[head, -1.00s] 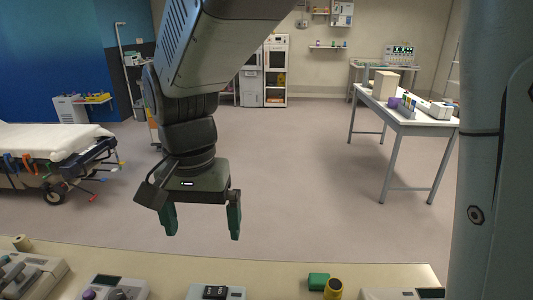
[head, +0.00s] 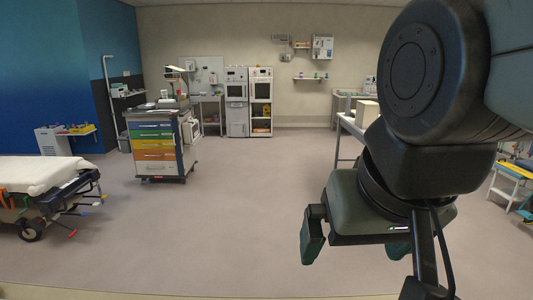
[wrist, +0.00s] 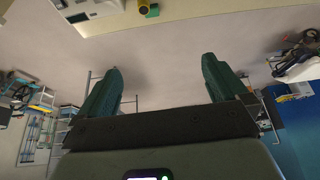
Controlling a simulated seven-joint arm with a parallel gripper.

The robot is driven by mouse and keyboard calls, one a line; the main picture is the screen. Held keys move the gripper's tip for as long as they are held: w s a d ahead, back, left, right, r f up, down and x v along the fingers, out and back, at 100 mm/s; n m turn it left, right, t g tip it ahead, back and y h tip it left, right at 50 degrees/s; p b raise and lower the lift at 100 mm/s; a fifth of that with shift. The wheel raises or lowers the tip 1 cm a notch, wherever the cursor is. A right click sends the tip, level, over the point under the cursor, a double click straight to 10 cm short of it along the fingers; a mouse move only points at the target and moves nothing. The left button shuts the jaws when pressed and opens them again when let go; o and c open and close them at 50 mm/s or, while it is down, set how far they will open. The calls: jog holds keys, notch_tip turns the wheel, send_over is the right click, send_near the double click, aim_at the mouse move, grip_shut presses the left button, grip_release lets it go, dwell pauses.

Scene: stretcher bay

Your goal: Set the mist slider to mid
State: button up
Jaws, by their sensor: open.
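My gripper (head: 353,254) hangs at the right of the head view, with its dark green fingers apart and nothing between them. In the wrist view my gripper (wrist: 157,75) also shows both fingers wide apart and empty, above open floor. No mist slider can be made out in either view now. At the top of the wrist view, part of a grey panel (wrist: 92,8) lies on the pale counter (wrist: 185,13); whether it carries the slider I cannot tell. The fingers are well apart from the counter in that view.
A yellow cylinder (wrist: 149,10) stands on the counter near the panel. In the head view only a thin strip of counter (head: 60,292) shows at the bottom. A coloured drawer cart (head: 155,148) and a stretcher (head: 40,176) stand beyond wide clear floor (head: 220,220).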

jog(key=shift+s+d+f, duration=0.1)
jog(key=shift+s+d, duration=0.35)
jog(key=shift+d, duration=0.05)
jog(key=shift+c, duration=1.7)
jog(key=w+a+n+g, duration=0.1)
jog(key=w, duration=0.1)
jog(key=w+a+f, duration=0.1)
jog(key=w+a, duration=0.1)
jog(key=w+a+f+n+g, duration=0.1)
jog(key=w+a, duration=0.1)
jog(key=w, duration=0.1)
jog(key=shift+a+f+n+g, duration=0.25)
jog(key=shift+n+g, duration=0.05)
jog(key=c, duration=0.6)
jog(key=w+a+f+n+g+h, duration=0.1)
jog(key=w+a+f+n+g, duration=0.15)
jog(key=a+f, duration=0.55)
jog(key=w+a+f+n+g+h, duration=0.1)
jog(key=w+a+f+n+g, duration=0.15)
jog(key=a+f, duration=0.55)
jog(key=s+a+f+n+h, duration=0.1)
jog(key=a+f+h, duration=0.1)
jog(key=a+f, duration=0.5)
jog(key=shift+g, duration=0.4)
jog(key=x, duration=0.8)
jog(key=d+x, duration=0.1)
jog(key=x, duration=0.3)
jog(key=shift+w+f, duration=0.15)
grip_shut()
